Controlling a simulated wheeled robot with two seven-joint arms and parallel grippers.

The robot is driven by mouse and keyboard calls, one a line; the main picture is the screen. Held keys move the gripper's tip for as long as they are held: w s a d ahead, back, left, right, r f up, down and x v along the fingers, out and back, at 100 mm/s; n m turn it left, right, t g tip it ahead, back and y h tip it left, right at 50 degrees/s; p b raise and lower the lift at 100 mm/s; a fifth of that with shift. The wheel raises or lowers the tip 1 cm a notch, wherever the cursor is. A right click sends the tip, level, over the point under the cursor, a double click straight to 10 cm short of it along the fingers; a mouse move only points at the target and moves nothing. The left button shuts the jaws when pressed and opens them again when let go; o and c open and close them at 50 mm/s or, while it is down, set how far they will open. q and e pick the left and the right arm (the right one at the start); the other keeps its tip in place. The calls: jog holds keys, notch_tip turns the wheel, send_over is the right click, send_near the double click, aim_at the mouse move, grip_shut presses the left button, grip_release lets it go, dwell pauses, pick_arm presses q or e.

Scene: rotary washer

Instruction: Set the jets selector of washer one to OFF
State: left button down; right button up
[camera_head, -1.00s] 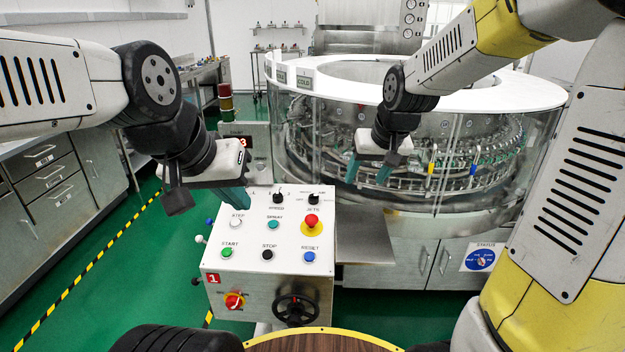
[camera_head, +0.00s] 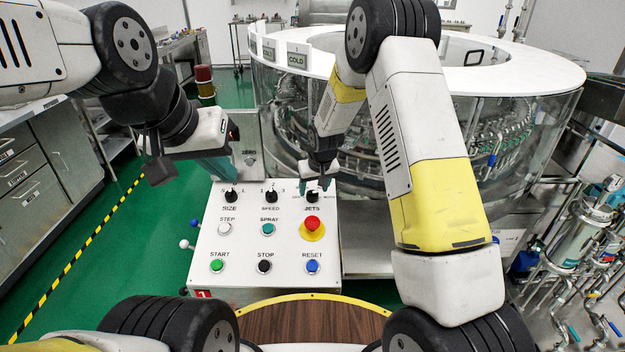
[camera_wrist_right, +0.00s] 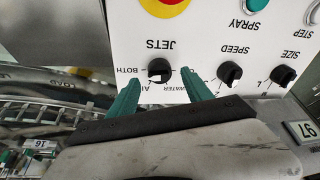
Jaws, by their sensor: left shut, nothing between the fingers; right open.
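The jets selector (camera_head: 312,196) is a black knob at the top right of the white control panel (camera_head: 240,243), above the red emergency button. My right gripper (camera_head: 318,184) is over it from behind. In the right wrist view the jets selector (camera_wrist_right: 159,70) shows between the green fingertips of the open gripper (camera_wrist_right: 160,92), and I cannot tell whether they touch it. Labels around it are partly hidden; "BOTH", "AIR" and "WATER" show in part. My left gripper (camera_head: 218,170) is shut and empty, above the panel's left rear corner.
The speed selector (camera_head: 271,196) and size selector (camera_head: 231,196) stand in the same row to the left. The red emergency button (camera_head: 312,224) on a yellow disc sits just below the jets selector. The round glass-walled washer (camera_head: 470,130) stands behind the panel.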

aim_at(312, 196)
jog(key=shift+x, duration=1.4)
grip_shut()
